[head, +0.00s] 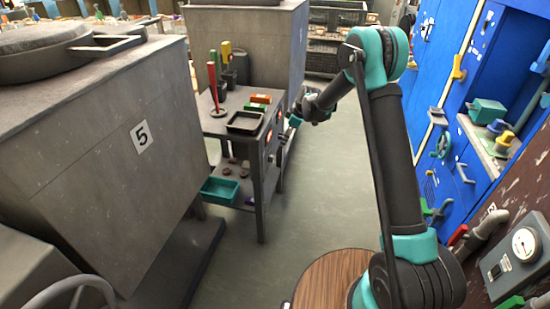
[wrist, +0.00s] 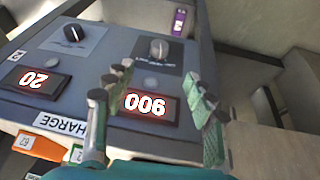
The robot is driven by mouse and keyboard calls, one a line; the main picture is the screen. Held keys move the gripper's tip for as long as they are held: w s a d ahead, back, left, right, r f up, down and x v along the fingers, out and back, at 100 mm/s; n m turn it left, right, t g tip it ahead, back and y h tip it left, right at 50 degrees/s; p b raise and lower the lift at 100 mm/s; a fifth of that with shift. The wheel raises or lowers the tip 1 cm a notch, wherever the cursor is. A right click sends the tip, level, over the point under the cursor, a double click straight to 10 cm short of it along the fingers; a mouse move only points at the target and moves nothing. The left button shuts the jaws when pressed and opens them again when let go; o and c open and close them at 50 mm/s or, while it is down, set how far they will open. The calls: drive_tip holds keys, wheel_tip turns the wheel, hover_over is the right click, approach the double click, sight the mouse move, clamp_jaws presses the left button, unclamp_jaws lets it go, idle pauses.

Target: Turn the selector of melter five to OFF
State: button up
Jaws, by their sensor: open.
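The melter marked 5 (head: 120,170) is a large grey box at the left of the head view. In the wrist view a grey control panel (wrist: 85,110) carries two dark round knobs with pale pointers. One knob (wrist: 158,50) is at the upper middle and the other knob (wrist: 73,33) is at the upper left. The labels by the knobs are too small to read, so I cannot tell which is the selector. My gripper (wrist: 158,80) is open and empty, its fingers on either side of a lit red display, with the middle knob beyond the fingertips. I see no contact.
A grey cart (head: 215,125) with a black tray (head: 245,122) and a teal bin (head: 220,190) stands beside the melter. A CHARGE label (wrist: 62,124) and orange and green tags lie near the panel edge. A blue cabinet (head: 440,70) is at right. The floor (head: 325,180) between is clear.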

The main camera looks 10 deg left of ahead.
sight(273, 159)
drive_tip(key=x, duration=1.5)
drive_tip(key=shift+a+f, duration=0.2)
drive_tip(key=shift+f, duration=0.15)
drive_tip(key=shift+w, duration=0.1)
drive_tip(key=c, duration=1.2)
drive_tip(key=shift+o, duration=0.2)
drive_tip(key=shift+s+n+t, duration=0.15)
drive_tip(key=shift+t, duration=0.6)
drive_tip(key=shift+s+n+t, duration=0.15)
drive_tip(key=shift+t, duration=0.6)
drive_tip(key=shift+f+n+t, duration=0.15)
drive_tip(key=shift+n+t, duration=0.15)
drive_tip(key=shift+t, duration=1)
